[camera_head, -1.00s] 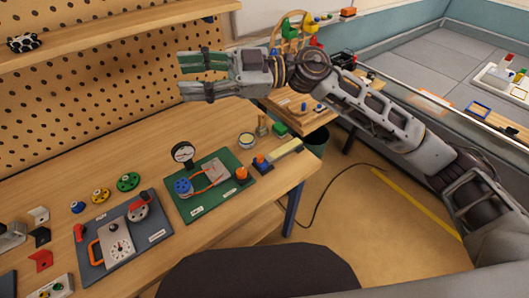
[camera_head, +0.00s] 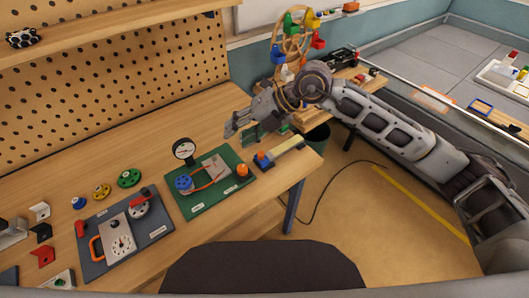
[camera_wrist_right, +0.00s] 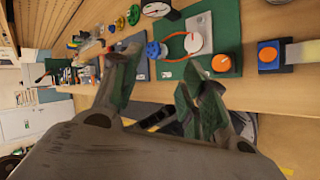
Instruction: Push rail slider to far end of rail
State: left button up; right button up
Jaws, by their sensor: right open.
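The rail slider (camera_head: 263,161) is a dark blue block with an orange knob. It sits at the left end of a pale yellow rail (camera_head: 288,146) near the bench's right edge. In the right wrist view the slider (camera_wrist_right: 268,54) and part of the rail (camera_wrist_right: 303,52) are at the right edge. My right gripper (camera_head: 241,132) is open and empty, above the bench just behind and left of the slider, not touching it. Its green-padded fingers (camera_wrist_right: 158,68) are spread in the right wrist view. My left gripper is not in view.
A green board (camera_head: 207,201) with a gauge, blue wheel and orange knob lies left of the slider. A grey board (camera_head: 154,238) with a dial is further left. A wooden stand with a colourful wheel (camera_head: 293,36) is behind my right arm.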

aim_at(262, 153)
jog(key=w+d+f+n+t+h, duration=0.1)
jog(key=w+d+f+n+h, duration=0.1)
jog(key=d+n+h, duration=0.1)
jog(key=w+d+f+n+t+h, duration=0.1)
jog(key=w+d+f+n+h, duration=0.1)
jog(key=d+n, duration=0.4)
jog(key=shift+d+f+h, duration=0.35)
jog(key=shift+f+h, duration=0.05)
jog(key=shift+f, duration=0.15)
jog(key=shift+f, duration=0.1)
jog(key=shift+p+x, duration=1)
jog(key=shift+x, duration=5.85)
jog(key=shift+w, duration=0.15)
grip_shut()
